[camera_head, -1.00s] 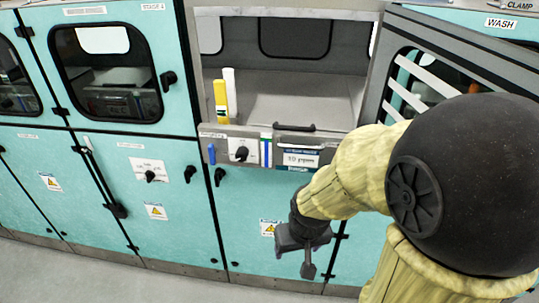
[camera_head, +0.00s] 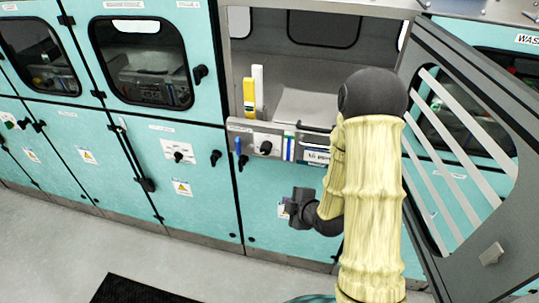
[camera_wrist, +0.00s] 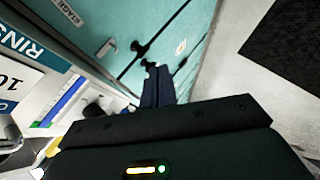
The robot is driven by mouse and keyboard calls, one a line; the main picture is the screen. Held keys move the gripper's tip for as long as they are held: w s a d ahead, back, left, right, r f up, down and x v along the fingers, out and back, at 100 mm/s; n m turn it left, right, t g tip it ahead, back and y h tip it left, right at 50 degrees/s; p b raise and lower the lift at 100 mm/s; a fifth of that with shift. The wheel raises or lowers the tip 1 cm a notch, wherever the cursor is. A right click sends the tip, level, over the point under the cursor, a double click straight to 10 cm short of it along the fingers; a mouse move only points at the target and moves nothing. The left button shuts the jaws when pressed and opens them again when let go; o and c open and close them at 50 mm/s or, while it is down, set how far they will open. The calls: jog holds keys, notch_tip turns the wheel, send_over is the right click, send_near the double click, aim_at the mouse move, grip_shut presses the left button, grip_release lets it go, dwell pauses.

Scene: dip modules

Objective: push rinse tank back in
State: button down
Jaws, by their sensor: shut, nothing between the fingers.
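The rinse tank (camera_head: 276,134) sits in the open cabinet bay, with a grey front panel bearing a knob, coloured strips and a white label. Its front seems to stand out a little from the teal cabinet face. My arm hides its right part. In the wrist view the panel (camera_wrist: 62,78) with its label lettered "RINS" fills the left side. My gripper (camera_head: 293,207) is below the panel, in front of the lower teal door, apart from the tank. In the wrist view its fingers (camera_wrist: 157,84) are together and empty.
A grey slatted door (camera_head: 488,212) stands swung open at the right, close to my arm. A yellow bottle (camera_head: 249,96) and a white one (camera_head: 258,88) stand behind the panel. Closed teal cabinets (camera_head: 110,150) run left. A dark mat (camera_head: 140,290) lies on clear floor.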

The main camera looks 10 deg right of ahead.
notch_tip(320, 180, up, 6)
jog(key=s+a+n+t+y+p, duration=0.1)
jog(key=s+n+t+y+p, duration=0.1)
jog(key=n+t+p, duration=0.3)
jog(key=shift+a+r+n+t+y, duration=0.15)
jog(key=shift+a+n+t+y, duration=0.15)
jog(key=shift+t+y, duration=0.45)
jog(key=shift+w, duration=0.1)
